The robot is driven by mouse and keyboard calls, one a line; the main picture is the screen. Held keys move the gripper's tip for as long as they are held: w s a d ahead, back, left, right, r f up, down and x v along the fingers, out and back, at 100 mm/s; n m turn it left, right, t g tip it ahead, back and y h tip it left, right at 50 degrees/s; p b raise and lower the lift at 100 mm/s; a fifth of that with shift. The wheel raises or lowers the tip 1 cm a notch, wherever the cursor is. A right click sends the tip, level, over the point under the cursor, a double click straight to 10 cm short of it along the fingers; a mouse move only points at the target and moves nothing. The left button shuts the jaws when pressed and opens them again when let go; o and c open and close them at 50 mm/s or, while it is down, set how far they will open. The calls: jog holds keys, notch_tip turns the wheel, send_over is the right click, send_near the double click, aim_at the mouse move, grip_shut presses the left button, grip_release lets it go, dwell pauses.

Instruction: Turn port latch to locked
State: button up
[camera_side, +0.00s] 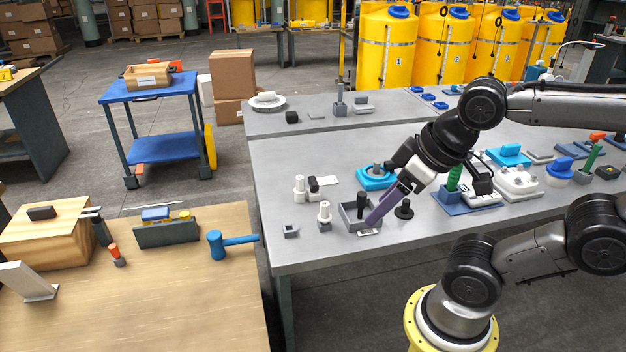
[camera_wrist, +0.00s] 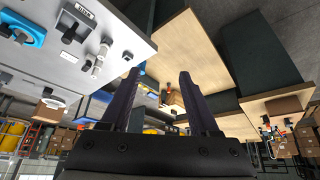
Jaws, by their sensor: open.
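My gripper (camera_side: 372,220) is open, its long purple-dark fingers pointing down and left over the front of the grey bench. Its two fingers also show spread apart and empty in the wrist view (camera_wrist: 158,76). In the side view the fingertips overlap a grey open box (camera_side: 347,216) with a black upright post (camera_side: 361,204); I cannot tell whether they touch. A blue round fitting with a grey centre (camera_side: 376,178) sits just behind the gripper. A black knob (camera_side: 403,210) stands to its right. No part is clearly marked as the port latch, so I cannot tell which it is.
White upright fittings (camera_side: 324,215) stand left of the box, with a small grey block (camera_side: 291,231) near the bench edge. A green-handled valve on a blue base (camera_side: 453,180) and white housings (camera_side: 514,182) crowd the right.

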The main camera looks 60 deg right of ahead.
jog(key=o, duration=0.5)
jog(key=shift+n, duration=0.3)
jog(key=shift+c, duration=0.2)
jog(key=shift+o, duration=0.4)
jog(key=shift+s+n, duration=0.1)
jog(key=shift+n, duration=0.4)
jog(key=w+d+r+n, duration=0.2)
jog(key=w+r+n, duration=0.3)
jog(key=w+r, duration=0.4)
jog(key=w+d+r+n+g, duration=0.1)
jog(key=w+d+r+n, duration=0.25)
jog(key=w, duration=0.45)
jog(key=m+g, duration=0.1)
jog(key=g, duration=0.4)
send_over(313, 180)
notch_tip(313, 180, down, 23)
notch_tip(313, 180, down, 13)
jog(key=shift+r, duration=0.2)
